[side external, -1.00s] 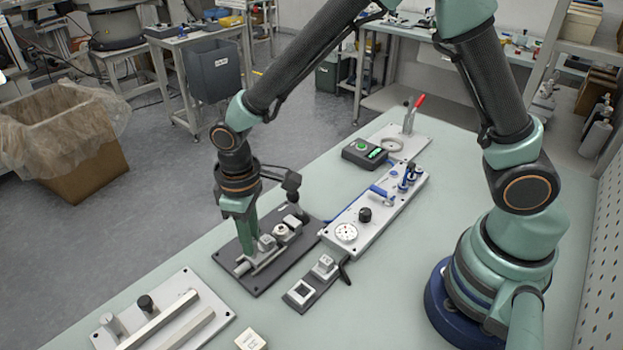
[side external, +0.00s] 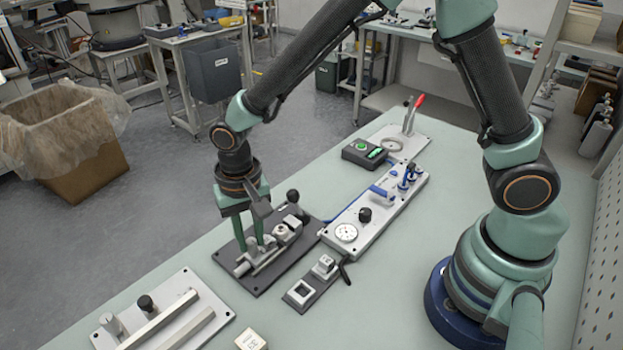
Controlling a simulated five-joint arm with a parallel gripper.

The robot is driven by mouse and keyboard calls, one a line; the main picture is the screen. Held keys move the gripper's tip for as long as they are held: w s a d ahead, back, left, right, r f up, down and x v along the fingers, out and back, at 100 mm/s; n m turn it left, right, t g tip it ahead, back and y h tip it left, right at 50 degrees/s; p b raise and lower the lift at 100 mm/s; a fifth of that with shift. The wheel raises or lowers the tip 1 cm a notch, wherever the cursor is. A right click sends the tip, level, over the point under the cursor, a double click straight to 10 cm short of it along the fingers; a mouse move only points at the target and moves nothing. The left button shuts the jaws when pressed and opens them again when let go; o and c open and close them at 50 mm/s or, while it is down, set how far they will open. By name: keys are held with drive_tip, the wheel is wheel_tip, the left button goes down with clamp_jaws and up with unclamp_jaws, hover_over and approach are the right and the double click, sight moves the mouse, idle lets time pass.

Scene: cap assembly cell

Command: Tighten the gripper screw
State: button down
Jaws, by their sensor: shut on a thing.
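My gripper (side external: 252,249) points straight down over the metal fixture (side external: 288,231) on a dark base plate (side external: 272,276) in the side external view. Its two green fingers straddle the left part of the fixture. The fingertips are down at the fixture and shut on a small part there, taken as the gripper screw. The fingers and the fixture hide most of that part, so its shape and seating cannot be seen. A pale block with a round top stands just right of the fingers.
A dark ball knob (side external: 292,196) stands behind the fixture. A grey panel (side external: 372,212) with a dial and blue clamps lies to the right, near a small socket plate (side external: 312,285). A light plate with bars (side external: 168,318) is at front left.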

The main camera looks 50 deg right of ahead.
sight(251, 240)
drive_tip(key=shift+r+m, duration=0.1)
drive_tip(key=shift+m, duration=0.9)
drive_tip(key=shift+w, duration=0.1)
drive_tip(key=c, duration=0.7)
unclamp_jaws()
wheel_tip(251, 240, up, 12)
